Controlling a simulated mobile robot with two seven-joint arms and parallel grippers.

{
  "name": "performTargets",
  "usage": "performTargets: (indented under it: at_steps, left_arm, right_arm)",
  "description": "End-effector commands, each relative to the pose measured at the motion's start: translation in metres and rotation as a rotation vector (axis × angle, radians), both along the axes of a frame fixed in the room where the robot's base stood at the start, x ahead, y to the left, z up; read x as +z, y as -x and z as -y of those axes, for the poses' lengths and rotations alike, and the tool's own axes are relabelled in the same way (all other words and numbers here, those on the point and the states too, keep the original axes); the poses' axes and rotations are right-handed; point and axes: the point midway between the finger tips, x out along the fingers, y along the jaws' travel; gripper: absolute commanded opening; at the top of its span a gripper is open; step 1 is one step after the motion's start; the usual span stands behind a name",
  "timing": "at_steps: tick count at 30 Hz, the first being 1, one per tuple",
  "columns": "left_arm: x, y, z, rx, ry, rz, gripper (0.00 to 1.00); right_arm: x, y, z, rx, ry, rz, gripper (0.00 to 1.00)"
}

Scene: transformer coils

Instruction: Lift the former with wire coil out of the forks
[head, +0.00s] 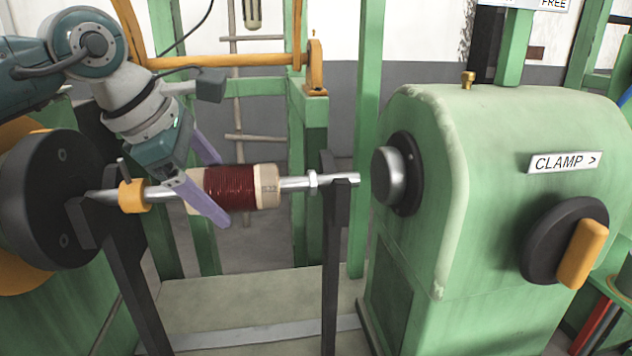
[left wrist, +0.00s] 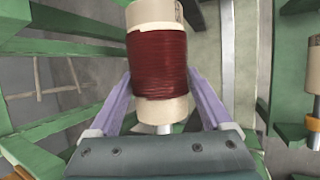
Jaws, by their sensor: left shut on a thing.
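The former with wire coil (head: 255,187) is a cream cylinder wound with dark red wire, on a silver shaft (head: 297,183). The shaft lies level across two dark upright forks, a left fork (head: 125,270) and a right fork (head: 337,230). My left gripper (head: 222,190) has its purple fingers on either side of the former near its left end and is shut on it. In the left wrist view the former (left wrist: 158,65) sits between the two fingers (left wrist: 160,98). My right gripper is not in view.
A green machine housing (head: 530,130) with a round chuck (head: 392,175), a CLAMP label and an orange-handled knob (head: 585,255) stands at the right. A black round faceplate (head: 50,200) is close at the shaft's left end. Green posts and an orange rail (head: 225,62) stand behind.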

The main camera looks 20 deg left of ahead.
Motion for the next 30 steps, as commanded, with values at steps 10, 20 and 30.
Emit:
performTargets:
  at_steps: [10,20,30]
  left_arm:
    - [0.0,0.0,0.0,0.0,0.0,-0.001,0.0]
    - [0.002,-0.001,0.0,0.0,0.001,0.004,0.0]
    - [0.027,-0.002,0.0,-0.001,0.0,0.01,0.0]
  right_arm:
    - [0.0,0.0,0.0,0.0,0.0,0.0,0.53]
    - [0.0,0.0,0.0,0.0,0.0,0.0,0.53]
    - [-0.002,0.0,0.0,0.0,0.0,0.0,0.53]
